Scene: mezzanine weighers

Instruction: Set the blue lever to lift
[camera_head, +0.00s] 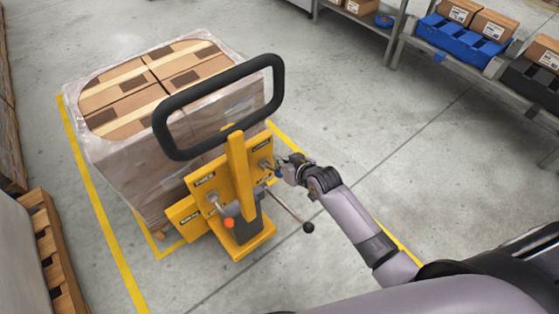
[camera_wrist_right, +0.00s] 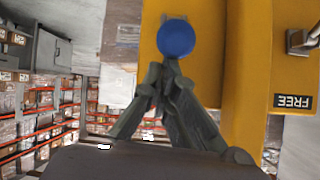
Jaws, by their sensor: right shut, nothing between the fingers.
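The blue lever shows in the right wrist view as a round blue knob (camera_wrist_right: 176,38) in front of the yellow panel. My right gripper (camera_wrist_right: 165,78) is shut and empty, its fingertips close beside the knob; I cannot tell whether they touch it. In the head view my right gripper (camera_head: 281,170) is at the right side of the yellow pallet truck's panel (camera_head: 238,170). There the blue knob is mostly hidden by the fingers. A label near the top right of the panel is too small to read. My left gripper is not in view.
The truck has a black loop handle (camera_head: 273,95), a grey lever on the left, an orange knob (camera_head: 229,223) and a rod with a black ball (camera_head: 308,227) below my right arm. A wrapped carton pallet (camera_head: 130,140) stands behind. The floor to the right is clear up to the shelves.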

